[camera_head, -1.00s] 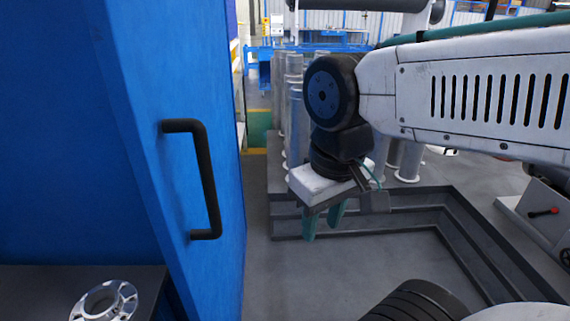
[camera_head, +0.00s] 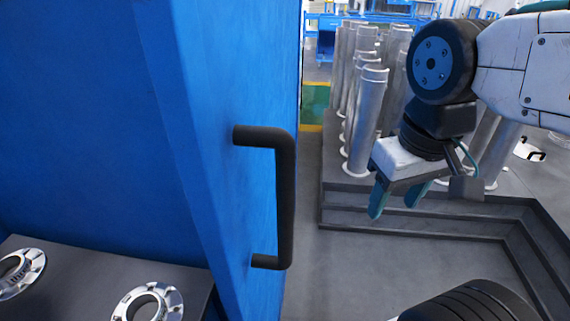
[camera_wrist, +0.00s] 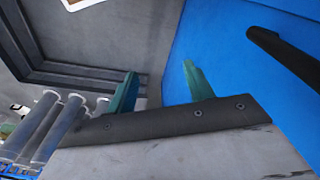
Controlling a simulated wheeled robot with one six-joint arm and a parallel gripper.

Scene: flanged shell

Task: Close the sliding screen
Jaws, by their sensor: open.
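The sliding screen (camera_head: 215,120) is a tall blue panel on the left in the head view, its edge facing me. A black bar handle (camera_head: 285,200) stands upright on it. In the wrist view the blue screen (camera_wrist: 245,70) fills the right side, with the handle (camera_wrist: 285,55) at upper right. My gripper (camera_head: 393,198) has teal fingers, open and empty, pointing down to the right of the handle and apart from it. Its fingertips (camera_wrist: 160,75) also show in the wrist view, with nothing between them.
Flanged metal rings (camera_head: 148,303) lie on a dark surface (camera_head: 100,270) at lower left. Several upright metal tubes (camera_head: 366,120) stand on a stepped grey platform (camera_head: 420,217) behind my gripper. Grey floor (camera_head: 345,275) is clear between screen and platform.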

